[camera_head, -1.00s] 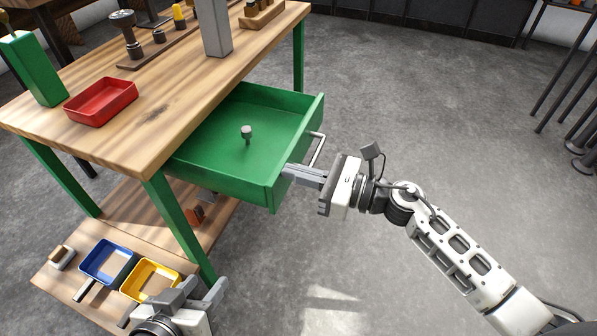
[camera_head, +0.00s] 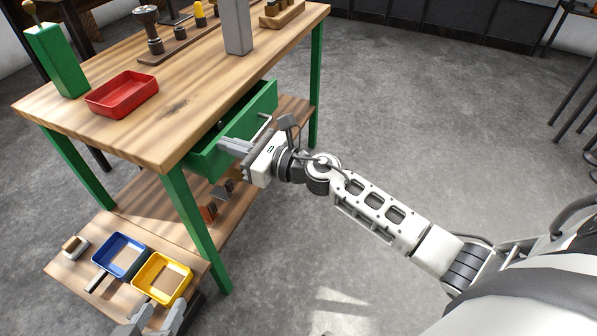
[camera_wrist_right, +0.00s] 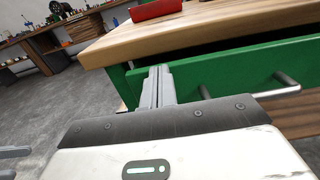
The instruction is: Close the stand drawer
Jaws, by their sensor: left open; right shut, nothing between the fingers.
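The green stand drawer (camera_head: 262,100) sits under the wooden worktop and still sticks out a little, with a narrow dark gap above its front. Its metal bar handle (camera_head: 264,124) is on the front face; it also shows in the right wrist view (camera_wrist_right: 288,80). My right gripper (camera_head: 228,145) is shut and empty, its fingertips at the drawer front beside the handle. In the right wrist view its fingers (camera_wrist_right: 158,78) point at the green front and seem to touch it. My left gripper (camera_head: 158,318) is open at the bottom edge, near the yellow tray (camera_head: 180,298).
A red tray (camera_head: 122,108), a green box (camera_head: 58,62) and a grey post (camera_head: 237,28) stand on the worktop. A blue tray (camera_head: 122,275) lies on the lower shelf with the yellow one.

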